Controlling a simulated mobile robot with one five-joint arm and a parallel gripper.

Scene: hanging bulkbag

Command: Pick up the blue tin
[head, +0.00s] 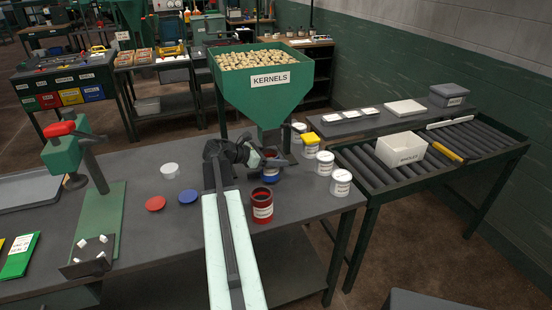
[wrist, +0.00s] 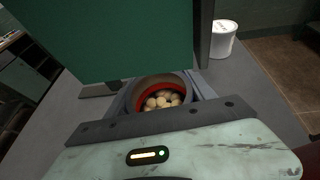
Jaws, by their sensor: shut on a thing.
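The blue tin (head: 271,176) stands on the grey bench under the spout of the green hopper marked KERNELS (head: 262,85). My gripper (head: 274,163) is shut around the tin's upper part, and its dark jaws hide much of it. In the wrist view the tin (wrist: 160,83) sits between the jaws, open at the top, with a reddish inner rim and several pale kernels inside. I cannot tell whether its base touches the bench.
A red tin (head: 262,208) stands close in front, beside my arm. White tins (head: 340,183) and a yellow-topped tin (head: 311,143) stand to the right. A red lid (head: 155,203) and blue lid (head: 188,196) lie left. The hopper stands close over my gripper.

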